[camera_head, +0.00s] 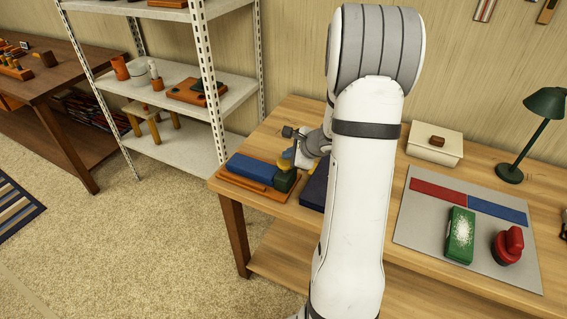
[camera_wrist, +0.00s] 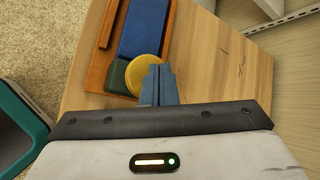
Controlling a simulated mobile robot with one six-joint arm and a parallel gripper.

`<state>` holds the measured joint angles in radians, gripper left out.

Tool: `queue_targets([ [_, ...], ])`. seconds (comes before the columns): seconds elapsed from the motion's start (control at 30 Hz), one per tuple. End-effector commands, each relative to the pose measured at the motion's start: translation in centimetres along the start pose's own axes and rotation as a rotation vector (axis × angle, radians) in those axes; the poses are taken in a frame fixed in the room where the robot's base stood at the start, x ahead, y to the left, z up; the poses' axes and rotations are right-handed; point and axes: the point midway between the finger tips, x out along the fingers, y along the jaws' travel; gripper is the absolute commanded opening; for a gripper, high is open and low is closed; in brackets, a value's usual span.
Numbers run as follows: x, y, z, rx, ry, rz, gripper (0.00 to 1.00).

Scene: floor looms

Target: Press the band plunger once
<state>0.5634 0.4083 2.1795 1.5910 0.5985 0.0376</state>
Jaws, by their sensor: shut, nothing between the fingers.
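An orange-brown wooden tray (camera_head: 230,187) lies at the left end of the wooden table. It holds a long blue block (camera_head: 252,170) and a dark green block (camera_head: 286,181). A round yellow part, probably the band plunger, sits beside the green block; it shows clearly in the wrist view (camera_wrist: 142,71) and only partly in the head view (camera_head: 285,160). My gripper (camera_wrist: 156,72) is shut and empty, its tips overlapping the yellow part's edge in the wrist view. I cannot tell whether they touch it. In the head view my arm hides much of this area.
A dark blue object (camera_head: 313,189) lies right of the tray, partly behind my arm. Farther right are a cream lidded box (camera_head: 435,151), a grey mat (camera_head: 420,236) with red, blue and green items, and a green lamp (camera_head: 509,173). White metal shelves (camera_head: 188,150) stand behind left.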

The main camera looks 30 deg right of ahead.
Motion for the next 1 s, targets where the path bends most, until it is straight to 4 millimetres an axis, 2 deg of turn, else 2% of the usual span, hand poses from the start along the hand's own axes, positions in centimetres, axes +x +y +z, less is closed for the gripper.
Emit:
queue_targets([
  [1.0,0.65,0.49,-0.46,-0.001,0.000,0.000,0.00],
])
